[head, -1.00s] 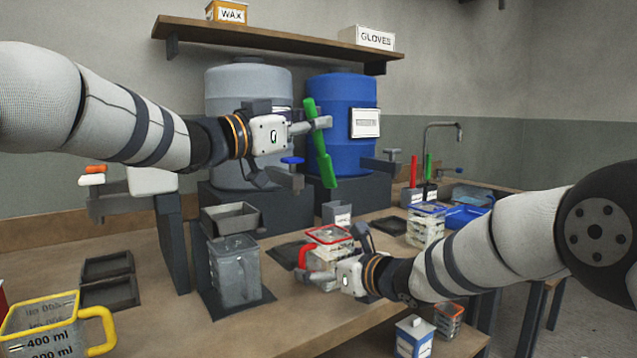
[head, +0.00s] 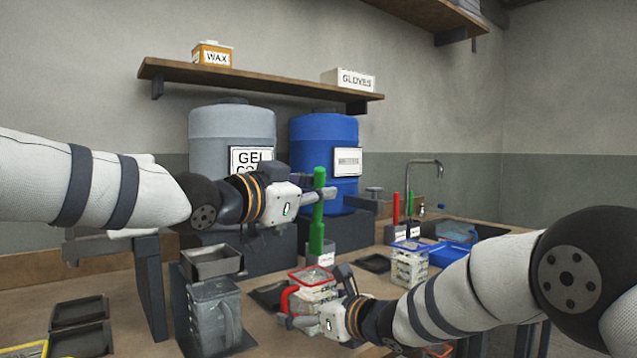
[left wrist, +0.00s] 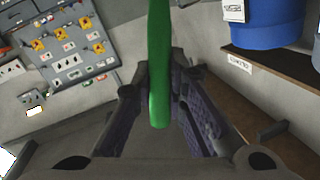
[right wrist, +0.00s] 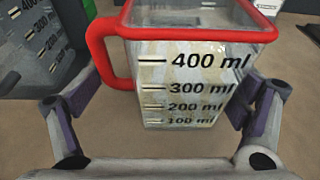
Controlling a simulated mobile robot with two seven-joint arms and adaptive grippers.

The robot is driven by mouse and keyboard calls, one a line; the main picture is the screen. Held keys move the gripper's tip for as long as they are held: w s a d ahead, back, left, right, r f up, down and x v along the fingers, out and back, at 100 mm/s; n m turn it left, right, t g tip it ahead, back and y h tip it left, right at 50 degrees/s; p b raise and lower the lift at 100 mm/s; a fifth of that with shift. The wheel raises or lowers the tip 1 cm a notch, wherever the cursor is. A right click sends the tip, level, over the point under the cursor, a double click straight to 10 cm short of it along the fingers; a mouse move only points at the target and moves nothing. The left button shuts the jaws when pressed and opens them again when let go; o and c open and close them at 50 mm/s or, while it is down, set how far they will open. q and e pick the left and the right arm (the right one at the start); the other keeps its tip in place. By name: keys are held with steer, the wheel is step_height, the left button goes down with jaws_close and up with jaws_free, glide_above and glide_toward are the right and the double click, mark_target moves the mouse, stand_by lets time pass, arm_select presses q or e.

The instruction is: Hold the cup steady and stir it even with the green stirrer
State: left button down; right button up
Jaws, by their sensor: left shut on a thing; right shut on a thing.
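The red-rimmed clear measuring cup (head: 314,291) stands on the table, and its red handle faces left. It fills much of the right wrist view (right wrist: 190,90), with pale streaks on its walls. My right gripper (head: 318,303) is shut on the cup, one finger on each side. My left gripper (head: 322,194) is shut on the green stirrer (head: 317,230) and holds it upright, with its lower end a little above the cup's rim in the head view. The left wrist view shows the stirrer (left wrist: 159,70) between the fingers.
A grey jug (head: 213,315) and a grey tray (head: 212,262) are left of the cup. A grey drum (head: 230,135) and a blue drum (head: 322,145) stand behind. A stack of blue-rimmed cups (head: 409,265) is at right. Dark trays (head: 78,312) lie front left.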

arm_select(q)
step_height(320, 180, down, 11)
steer(key=w, duration=0.1)
steer(key=shift+w+a+f, duration=0.15)
steer(key=shift+w+f, duration=0.05)
steer(key=shift+w, duration=0.2)
stand_by(0.4)
